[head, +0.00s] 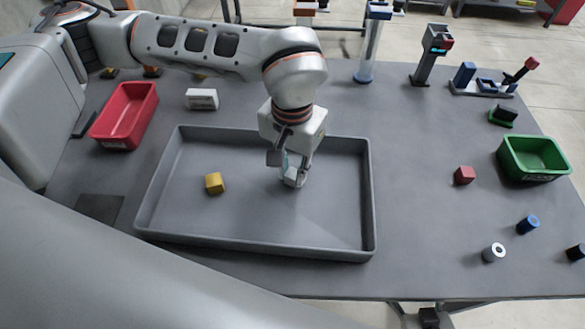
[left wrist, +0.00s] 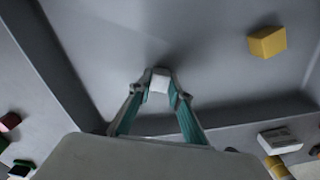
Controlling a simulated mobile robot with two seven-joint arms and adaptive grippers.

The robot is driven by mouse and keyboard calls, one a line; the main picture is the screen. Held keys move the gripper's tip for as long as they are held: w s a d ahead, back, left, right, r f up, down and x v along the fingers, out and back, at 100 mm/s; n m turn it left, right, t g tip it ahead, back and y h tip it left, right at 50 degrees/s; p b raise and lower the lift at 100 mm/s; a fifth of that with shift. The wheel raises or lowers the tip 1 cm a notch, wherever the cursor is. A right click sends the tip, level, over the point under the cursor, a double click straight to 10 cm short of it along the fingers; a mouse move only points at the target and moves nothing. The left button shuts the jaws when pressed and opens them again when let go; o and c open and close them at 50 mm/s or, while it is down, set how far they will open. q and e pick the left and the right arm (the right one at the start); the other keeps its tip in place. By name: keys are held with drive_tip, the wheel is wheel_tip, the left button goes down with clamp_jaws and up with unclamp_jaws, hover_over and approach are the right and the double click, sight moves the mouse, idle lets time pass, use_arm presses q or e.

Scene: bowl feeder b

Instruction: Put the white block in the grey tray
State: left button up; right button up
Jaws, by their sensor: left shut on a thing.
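The grey tray (head: 255,252) lies in the middle of the table. My left gripper (head: 291,174) reaches down inside the tray's walls, right of its middle. It is shut on the white block (left wrist: 159,82), which sits between the two fingertips in the left wrist view. In the head view the white block (head: 291,179) shows partly, low over the tray floor. I cannot tell if it touches the floor. My right gripper is in no view.
A yellow block (head: 214,183) sits in the tray, left of my gripper. A red bin (head: 125,115) stands at the left and a green bin (head: 533,158) at the right. A red block (head: 464,175) and several cylinders are on the right side.

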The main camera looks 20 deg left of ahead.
sight(292, 174)
use_arm(q)
drive_tip(key=shift+f, duration=0.2)
drive_tip(key=o, duration=0.9)
drive_tip(key=shift+c, duration=0.2)
drive_tip(key=shift+r, duration=0.1)
wheel_tip(292, 174, up, 12)
drive_tip(key=p, duration=0.1)
